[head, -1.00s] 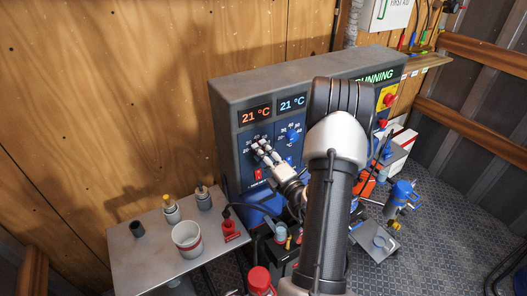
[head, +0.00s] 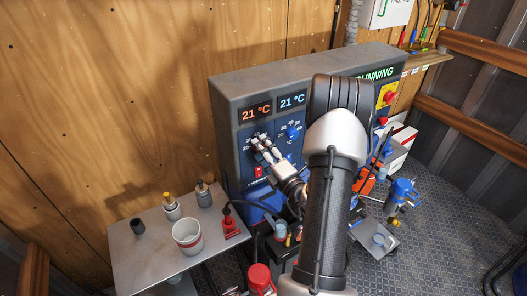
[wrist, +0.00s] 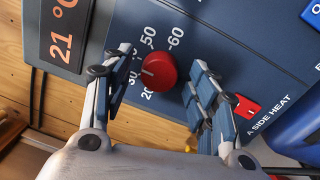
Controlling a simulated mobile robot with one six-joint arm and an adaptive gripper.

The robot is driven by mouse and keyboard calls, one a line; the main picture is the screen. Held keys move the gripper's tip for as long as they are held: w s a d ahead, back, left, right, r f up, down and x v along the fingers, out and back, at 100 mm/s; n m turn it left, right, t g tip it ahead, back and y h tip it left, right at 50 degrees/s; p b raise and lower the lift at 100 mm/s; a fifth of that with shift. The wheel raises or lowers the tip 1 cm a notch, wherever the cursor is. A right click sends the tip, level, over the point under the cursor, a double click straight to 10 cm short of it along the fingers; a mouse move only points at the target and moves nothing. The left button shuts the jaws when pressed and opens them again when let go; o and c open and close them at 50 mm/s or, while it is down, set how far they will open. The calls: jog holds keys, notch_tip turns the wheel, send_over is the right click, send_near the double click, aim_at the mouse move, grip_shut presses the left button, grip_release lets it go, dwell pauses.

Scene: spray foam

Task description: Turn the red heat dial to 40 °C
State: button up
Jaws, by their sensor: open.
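The red heat dial (wrist: 159,71) sits on the blue panel, with a printed scale around it showing 20, 30, 50 and 60 in the wrist view. The 40 is not clearly legible near the left finger. A faint pale mark shows on the dial's left side. My gripper (wrist: 160,58) is open, with one finger on each side of the dial and visible gaps to it. In the head view my gripper (head: 258,144) is in front of the panel and mostly hides the dial. The orange display (head: 255,113) above reads 21 °C.
A blue dial (head: 292,133) and a second display (head: 292,102) reading 21 °C are to the right. A red switch (wrist: 247,106) is close to the right finger. A metal table (head: 140,263) with a white bucket (head: 187,237) stands at lower left.

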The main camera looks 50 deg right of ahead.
jog(key=shift+s, duration=0.1)
jog(key=v, duration=1.2)
